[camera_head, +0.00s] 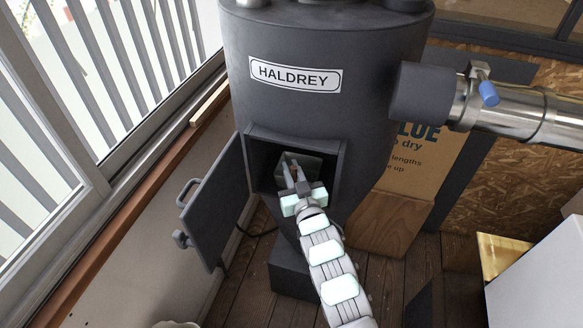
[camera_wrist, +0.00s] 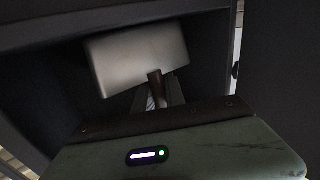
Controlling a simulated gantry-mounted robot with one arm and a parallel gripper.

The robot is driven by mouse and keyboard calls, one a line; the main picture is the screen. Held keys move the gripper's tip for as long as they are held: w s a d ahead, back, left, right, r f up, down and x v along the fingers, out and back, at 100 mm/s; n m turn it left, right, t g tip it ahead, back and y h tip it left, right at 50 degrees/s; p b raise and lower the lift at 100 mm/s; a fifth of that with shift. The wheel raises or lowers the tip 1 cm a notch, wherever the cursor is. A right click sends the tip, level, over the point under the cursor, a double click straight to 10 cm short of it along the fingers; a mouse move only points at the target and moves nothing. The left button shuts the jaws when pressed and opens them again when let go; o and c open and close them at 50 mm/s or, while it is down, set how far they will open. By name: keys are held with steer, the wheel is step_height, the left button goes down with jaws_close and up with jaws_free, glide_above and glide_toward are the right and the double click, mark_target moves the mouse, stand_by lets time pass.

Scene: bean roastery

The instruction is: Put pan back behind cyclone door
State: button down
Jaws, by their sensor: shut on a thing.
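The cyclone is a dark grey drum labelled HALDREY (camera_head: 330,110). Its cyclone door (camera_head: 215,205) hangs open to the left, with a handle and a latch on its outer face. The pan (camera_head: 313,164) is inside the square opening, partly hidden by my gripper. In the wrist view the pan (camera_wrist: 137,58) is a plain grey metal face, tilted, with a brown handle toward me. My gripper (camera_head: 296,174) reaches into the opening and is shut on the pan's handle. The wrist view also shows my gripper (camera_wrist: 158,95) at that handle. The pan's underside is hidden.
The opening's frame (camera_head: 340,165) closes in around my gripper. A window ledge (camera_head: 150,150) runs along the left, near the open door. A steel pipe with a blue-handled valve (camera_head: 488,93) leaves the drum at right. A cardboard sack or board (camera_head: 425,150) stands behind it.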

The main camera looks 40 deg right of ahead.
steer(key=shift+f, duration=0.15)
steer(key=c, duration=1.4)
jaws_free()
steer(key=shift+r, duration=0.25)
steer(key=shift+b+v, duration=0.3)
steer(key=shift+v, duration=5.7)
steer(key=shift+f, duration=0.1)
